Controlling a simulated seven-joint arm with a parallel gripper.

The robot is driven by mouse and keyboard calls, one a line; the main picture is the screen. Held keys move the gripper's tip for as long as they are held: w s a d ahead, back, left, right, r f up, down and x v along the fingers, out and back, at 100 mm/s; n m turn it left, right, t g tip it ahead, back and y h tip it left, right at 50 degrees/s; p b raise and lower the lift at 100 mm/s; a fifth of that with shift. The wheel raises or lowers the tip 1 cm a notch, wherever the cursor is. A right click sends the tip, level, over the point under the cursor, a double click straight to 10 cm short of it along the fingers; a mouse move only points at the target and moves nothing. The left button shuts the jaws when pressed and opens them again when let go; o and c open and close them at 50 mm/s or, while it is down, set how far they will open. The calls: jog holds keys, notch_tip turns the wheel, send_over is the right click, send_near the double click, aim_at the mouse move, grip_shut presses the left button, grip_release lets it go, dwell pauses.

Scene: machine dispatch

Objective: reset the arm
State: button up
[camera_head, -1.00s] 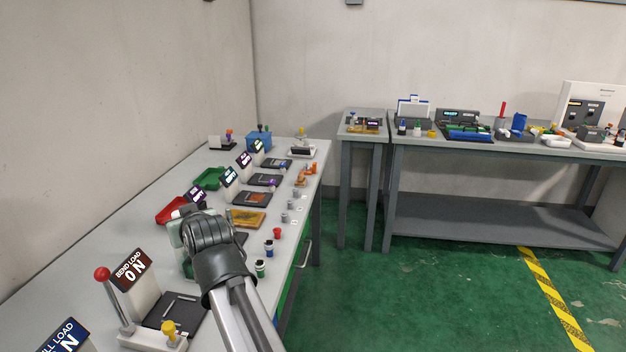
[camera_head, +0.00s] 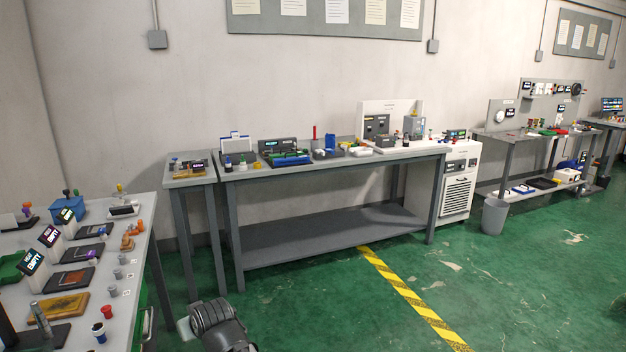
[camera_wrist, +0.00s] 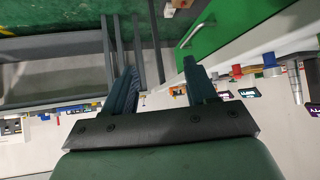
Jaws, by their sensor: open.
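My gripper (camera_wrist: 161,75) is open in the wrist view. Its two dark fingers stand apart with nothing between them. In the head view my arm's dark wrist end (camera_head: 215,325) shows at the bottom edge, over the green floor just right of the left workbench. The fingers are hard to make out there. The left workbench (camera_head: 135,262) carries several stations with tilted signs, and a yellow tray (camera_head: 58,308) lies near its front.
A small grey table (camera_head: 190,181) and a long grey workbench (camera_head: 330,161) stand along the back wall. A white cabinet (camera_head: 460,180) and a grey bin (camera_head: 495,216) are farther right. Green floor (camera_head: 520,270) with a yellow-black stripe (camera_head: 410,295) is open in front.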

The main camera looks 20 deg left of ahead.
jog(key=w+d+f+m+h, duration=0.2)
jog(key=w+d+f, duration=0.35)
jog(key=d, duration=0.55)
jog(key=w+d+f+m+h, duration=0.1)
jog(key=w+d+f+m, duration=0.1)
jog(key=w+d+f, duration=0.6)
jog(key=w+d+f+m+h, duration=0.25)
jog(key=w+d, duration=0.25)
jog(key=d, duration=0.8)
jog(key=s+d+f+m+g+h, duration=0.15)
jog(key=d+f, duration=0.25)
jog(key=d, duration=0.6)
jog(key=d+f+m+g, duration=0.15)
jog(key=d+f, duration=0.25)
jog(key=d, duration=0.6)
jog(key=s+d+f+m+h, duration=0.15)
jog(key=d+f, duration=0.25)
jog(key=d, duration=0.6)
jog(key=s+d+f+m+g, duration=0.1)
jog(key=s+d+f+m, duration=0.1)
jog(key=s+d, duration=0.35)
jog(key=s+f+g, duration=0.3)
jog(key=s+f, duration=0.7)
jog(key=s, duration=0.4)
jog(key=s+d+f+g, duration=0.1)
jog(key=s+f+g, duration=0.3)
jog(key=s+f, duration=0.6)
jog(key=s, duration=0.4)
jog(key=shift+d+f, duration=0.15)
jog(key=shift+f, duration=0.15)
